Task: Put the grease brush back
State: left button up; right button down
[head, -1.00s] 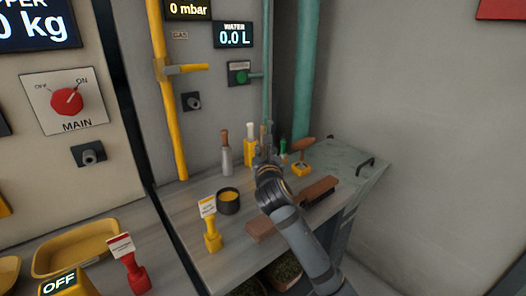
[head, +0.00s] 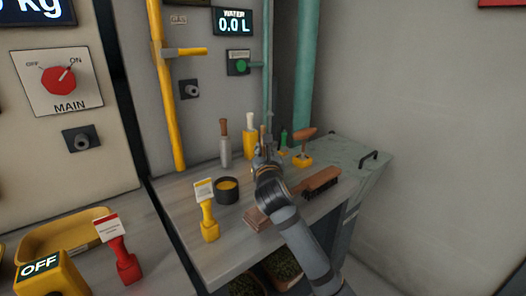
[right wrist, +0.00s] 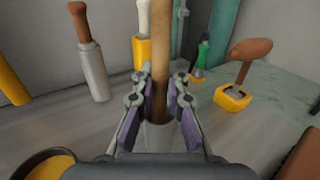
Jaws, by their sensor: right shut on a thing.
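My right gripper (right wrist: 160,105) is shut on an upright wooden handle (right wrist: 161,50), which I take to be the grease brush. My left gripper is not in view.
A wooden-handled tool in a grey cylinder (head: 225,145) and a yellow holder with a white-handled tool (head: 249,140) stand at the back. A wooden-topped tool in a yellow block (head: 303,147) and a brown brush (head: 320,180) are to the right. A yellow tagged stand (head: 209,220) is in front.

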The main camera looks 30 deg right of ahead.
jog(key=shift+f, duration=0.6)
jog(key=c, duration=1.3)
grip_release()
notch_tip(320, 180, up, 10)
jog(key=shift+f, duration=0.1)
